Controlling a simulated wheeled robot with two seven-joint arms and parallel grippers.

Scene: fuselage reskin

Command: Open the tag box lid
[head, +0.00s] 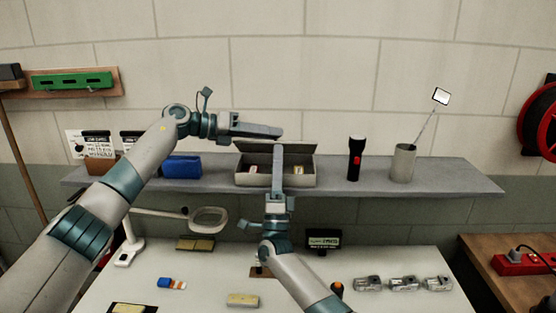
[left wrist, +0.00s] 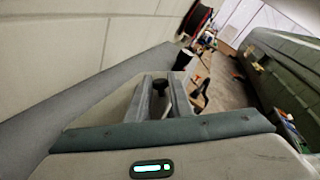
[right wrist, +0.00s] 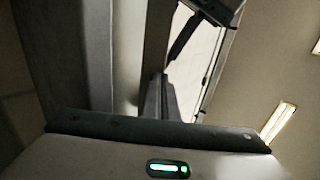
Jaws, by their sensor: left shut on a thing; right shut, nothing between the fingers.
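The grey-beige tag box (head: 240,180) stands on the wall shelf with its lid (head: 300,147) raised at the back. Small red and yellow-marked tags (head: 297,169) show inside. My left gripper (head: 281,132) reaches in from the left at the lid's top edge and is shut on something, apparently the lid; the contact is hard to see. In the left wrist view its fingers (left wrist: 163,78) stand a little apart with a dark knob-like shape between them. My right gripper (head: 278,147) points up in front of the box, shut and empty, hiding part of its middle. Its fingers also show in the right wrist view (right wrist: 162,80).
Below, the white table holds a magnifier lamp (head: 208,219) and several clear packs (head: 403,284).

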